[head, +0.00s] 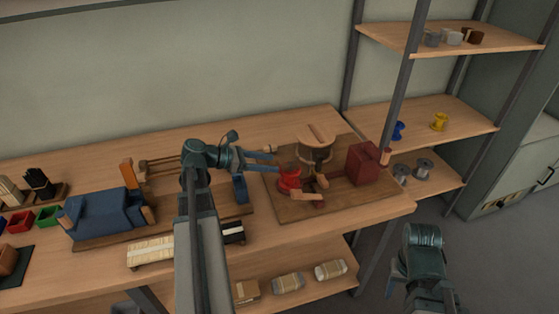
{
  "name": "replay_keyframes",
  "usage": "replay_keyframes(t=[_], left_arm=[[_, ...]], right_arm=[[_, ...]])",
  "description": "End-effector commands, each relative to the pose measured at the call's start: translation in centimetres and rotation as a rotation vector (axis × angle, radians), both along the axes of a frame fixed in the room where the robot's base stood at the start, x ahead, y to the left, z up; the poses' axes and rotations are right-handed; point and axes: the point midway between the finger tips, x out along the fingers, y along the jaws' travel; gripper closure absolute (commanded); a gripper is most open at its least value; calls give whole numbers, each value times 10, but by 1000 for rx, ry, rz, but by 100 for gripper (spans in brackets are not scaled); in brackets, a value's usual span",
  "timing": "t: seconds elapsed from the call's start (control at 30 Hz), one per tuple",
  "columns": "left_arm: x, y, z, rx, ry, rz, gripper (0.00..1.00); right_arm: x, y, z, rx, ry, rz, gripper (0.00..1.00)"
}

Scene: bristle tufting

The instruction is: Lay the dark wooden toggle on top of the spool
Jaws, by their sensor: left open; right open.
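A red spool (289,178) stands on the brown board at the right of the bench. A small dark reddish-brown wooden piece (321,182) shows just right of the spool; I cannot tell for sure whether it is the toggle or part of the fixture. My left gripper (278,162) reaches in from the left, its fingers open and pointing right. Their tips are close to the upper left of the spool, with nothing visibly held; contact is unclear. My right gripper (428,285) hangs low at the bottom right, off the bench, open, its tips hard to see.
On the board (285,212) stand a round wooden-topped stand (315,142) and a dark red block (362,163). Blue (397,130), yellow (439,121) and grey (424,168) spools sit on the right shelves, behind an upright post.

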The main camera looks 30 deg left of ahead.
Motion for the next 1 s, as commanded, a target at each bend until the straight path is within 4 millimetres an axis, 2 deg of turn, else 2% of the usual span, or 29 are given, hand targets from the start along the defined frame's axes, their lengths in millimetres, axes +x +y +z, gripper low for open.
replay_keyframes(t=[0.03,0.1,0.4,0.6,1.0], left_arm=[[-9,9,10,0,0,5,42],[-19,18,15,1,-1,5,42],[-52,45,30,0,0,1,42],[-59,51,33,0,0,0,42],[-59,51,32,1,-1,0,42]], right_arm=[[0,0,10,0,0,0,50],[0,0,15,0,0,0,50],[0,0,30,0,0,0,50],[0,0,33,0,0,0,50],[0,0,32,0,0,0,50]])
